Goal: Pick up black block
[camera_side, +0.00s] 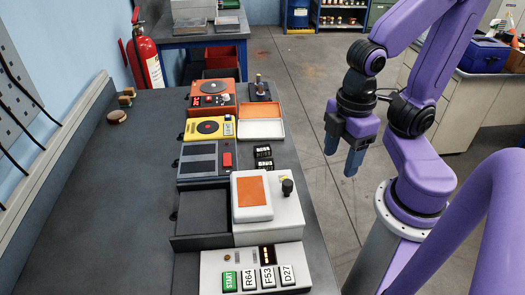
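Two small black blocks with pale markings lie near the table's right edge, one at the back (263,151) and one just in front of it (265,164). I cannot tell which is the task's black block. My gripper (341,161) hangs to the right of them, beyond the table edge and over the floor. Its two blue fingers point down with a gap between them. It is open and empty, apart from everything on the table.
A white box with an orange panel (254,192) and a black knob (287,187) stands nearest my gripper. A dark open tray (203,212) is left of it. A labelled button panel (215,259) is in front. The table's left half (110,190) is mostly clear.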

